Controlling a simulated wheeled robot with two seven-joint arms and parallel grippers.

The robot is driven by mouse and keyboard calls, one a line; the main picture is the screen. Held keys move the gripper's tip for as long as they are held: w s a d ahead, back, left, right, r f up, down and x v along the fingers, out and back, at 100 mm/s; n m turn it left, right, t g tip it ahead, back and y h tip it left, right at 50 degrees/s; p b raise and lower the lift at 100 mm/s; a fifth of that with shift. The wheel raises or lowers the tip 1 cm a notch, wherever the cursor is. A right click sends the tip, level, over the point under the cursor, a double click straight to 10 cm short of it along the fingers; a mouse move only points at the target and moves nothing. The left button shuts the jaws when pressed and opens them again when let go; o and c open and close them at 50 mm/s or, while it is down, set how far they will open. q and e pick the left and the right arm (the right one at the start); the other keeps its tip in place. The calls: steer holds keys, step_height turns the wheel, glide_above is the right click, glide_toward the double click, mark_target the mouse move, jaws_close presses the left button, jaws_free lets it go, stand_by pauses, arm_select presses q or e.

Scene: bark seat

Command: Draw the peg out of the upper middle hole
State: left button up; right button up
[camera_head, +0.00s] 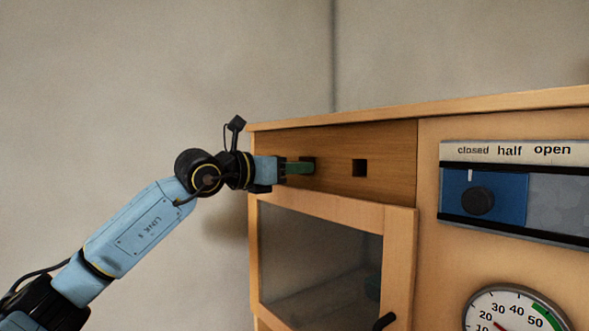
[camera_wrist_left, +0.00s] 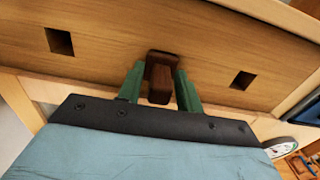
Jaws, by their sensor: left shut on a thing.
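The dark brown peg (camera_wrist_left: 160,78) is between the green fingers of my left gripper (camera_wrist_left: 160,85) in the left wrist view. The gripper is shut on it, close in front of the wooden panel (camera_wrist_left: 200,55). The peg lines up with the middle of the panel, between two empty square holes; how deep it sits in its own hole cannot be told. In the head view my left gripper (camera_head: 303,167) reaches the panel (camera_head: 390,170) from the left and mostly covers the peg. My right gripper is not in view.
One empty square hole (camera_head: 359,168) shows right of my gripper. Below is a glass-fronted door (camera_head: 395,255) with a black handle (camera_head: 384,321). To the right are a slider with a blue plate and black knob (camera_head: 478,201) and a dial gauge (camera_head: 513,310). Free room lies left of the cabinet.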

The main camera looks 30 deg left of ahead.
arm_select(q)
steer(key=b+v, duration=0.5)
steer(key=v, duration=0.5)
steer(key=shift+b, duration=0.4)
stand_by(0.8)
stand_by(0.5)
